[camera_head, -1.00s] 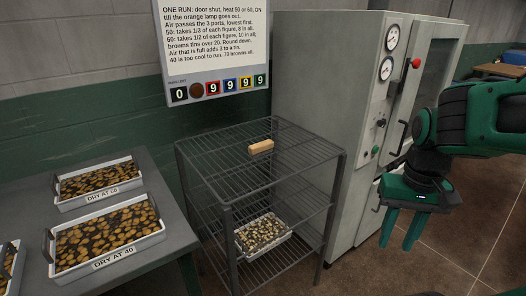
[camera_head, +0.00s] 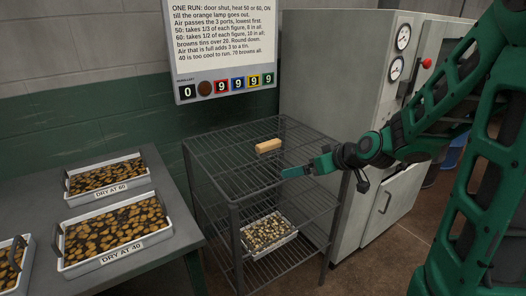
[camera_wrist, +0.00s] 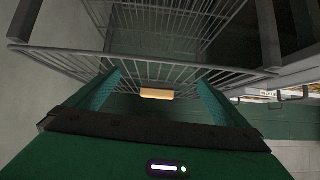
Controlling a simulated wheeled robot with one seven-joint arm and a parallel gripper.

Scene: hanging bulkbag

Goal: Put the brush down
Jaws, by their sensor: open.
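A pale wooden block, apparently the brush (camera_head: 268,146), lies on the top wire shelf of the dark metal rack (camera_head: 215,163). No bristles can be made out. My gripper (camera_head: 287,173) reaches in from the right, at the front right part of the rack top, with its fingers pointing left. It is open, empty and apart from the block. In the wrist view the block (camera_wrist: 157,94) shows beyond and between the two green fingers (camera_wrist: 158,85), with wire shelving around it.
A tin of pale pieces (camera_head: 268,232) sits on a lower shelf. Labelled trays (camera_head: 112,240) of brown slices stand on the grey table at left. A grey cabinet with gauges (camera_head: 345,85) stands close behind and right of the rack. The rest of the rack top is bare.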

